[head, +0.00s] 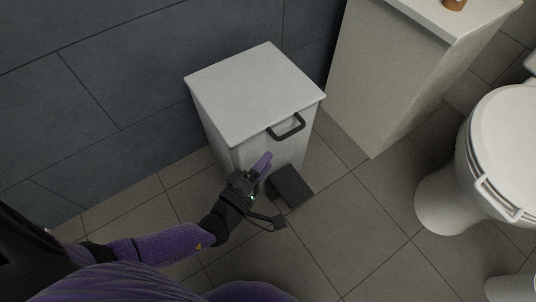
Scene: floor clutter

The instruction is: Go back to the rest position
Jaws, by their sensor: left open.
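My left gripper (272,192) is in front of a white lidded bin (255,95), low near its front face. Its jaws are spread apart and I see nothing between them. My left arm (160,246) reaches in from the lower left, purple and black. The bin's lid is closed, with a dark handle (287,127) at its front edge. A dark flat block, like a pedal (291,186), sits at the bin's foot, just beside the gripper. I cannot tell if the gripper touches the bin or the block. My right gripper is not in view.
A pale cabinet (395,75) stands right of the bin, with an orange-brown item (454,4) on top. A white toilet (470,165) is at the far right. A dark tiled wall (120,85) runs behind the bin. The tiled floor (345,235) between bin and toilet is clear.

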